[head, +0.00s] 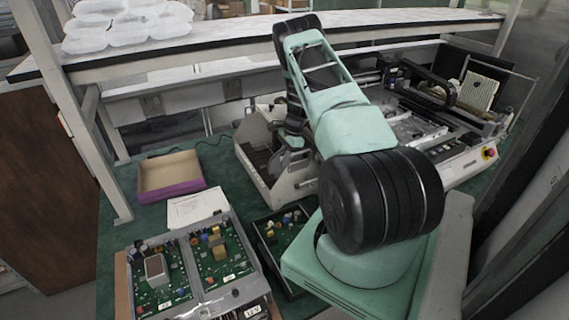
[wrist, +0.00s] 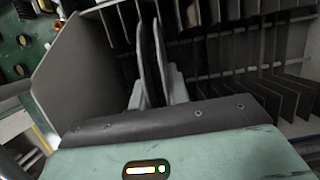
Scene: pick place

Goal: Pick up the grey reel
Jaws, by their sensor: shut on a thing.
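The grey reel (wrist: 147,55) shows in the wrist view as a thin, dark, upright shape seen nearly edge-on. My gripper (wrist: 156,86) is shut on it, with a pale finger on each side of its lower part. The reel stands among the dark dividers of a light-walled rack (wrist: 72,75); I cannot tell whether it is clear of the rack floor.
A purple-sided cardboard tray (head: 172,190) lies left of the rack. Circuit boards in a metal frame (head: 232,285) and a dark bin (head: 262,232) are in front. A machine (head: 460,155) stands right. A shelf (head: 210,40) runs behind. Green bench shows between tray and rack.

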